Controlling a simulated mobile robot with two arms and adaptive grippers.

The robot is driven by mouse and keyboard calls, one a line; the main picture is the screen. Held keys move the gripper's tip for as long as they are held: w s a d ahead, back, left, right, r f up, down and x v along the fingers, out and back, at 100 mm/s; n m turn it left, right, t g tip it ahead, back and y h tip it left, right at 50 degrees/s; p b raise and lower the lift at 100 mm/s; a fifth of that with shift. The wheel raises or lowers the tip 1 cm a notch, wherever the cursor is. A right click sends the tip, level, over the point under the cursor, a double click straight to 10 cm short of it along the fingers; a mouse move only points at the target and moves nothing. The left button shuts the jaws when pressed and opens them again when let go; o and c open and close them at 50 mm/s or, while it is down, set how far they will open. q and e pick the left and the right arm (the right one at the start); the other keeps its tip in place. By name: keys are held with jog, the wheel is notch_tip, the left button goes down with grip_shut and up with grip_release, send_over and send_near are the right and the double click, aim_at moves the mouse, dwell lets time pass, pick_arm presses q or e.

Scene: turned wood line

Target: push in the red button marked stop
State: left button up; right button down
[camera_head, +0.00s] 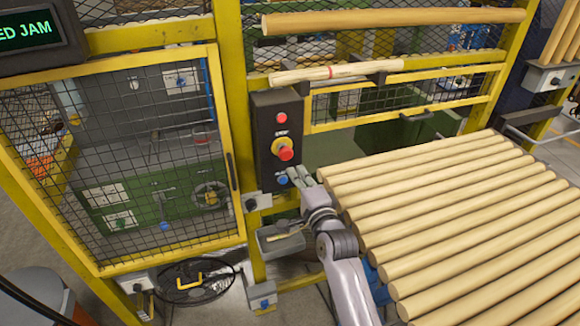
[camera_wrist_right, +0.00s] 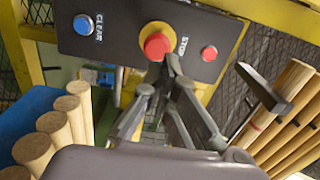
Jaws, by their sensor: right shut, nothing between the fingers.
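The red mushroom-shaped stop button (camera_head: 285,154) sits on a yellow collar in the middle of a dark control box (camera_head: 264,135). In the right wrist view the red button (camera_wrist_right: 157,46) has the word STOP beside it. My right gripper (camera_head: 299,175) is shut and empty, in front of the box and a little below and right of the button. In the wrist view the fingertips (camera_wrist_right: 162,72) lie at the button's lower edge; I cannot tell whether they touch. My left gripper is not in view.
A small red button or lamp (camera_head: 281,118) is above the stop button; a blue button (camera_wrist_right: 84,24) marked CLEAR is below it. A rack of wooden rods (camera_head: 450,205) lies right of my arm. A mesh door (camera_head: 150,160) stands left, with a green-text display (camera_head: 28,34) above it.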

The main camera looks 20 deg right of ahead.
aim_at(286, 154)
jog(key=w+b, duration=0.2)
jog(key=w, duration=0.3)
jog(key=shift+w+a+f+b, duration=0.1)
jog(key=shift+w+f+b, duration=0.05)
jog(key=shift+w+b, duration=0.15)
jog(key=shift+w, duration=0.35)
jog(key=shift+w+r+b, duration=0.2)
jog(key=shift+w+b, duration=0.15)
jog(key=shift+w, duration=0.55)
jog(key=shift+s, duration=0.1)
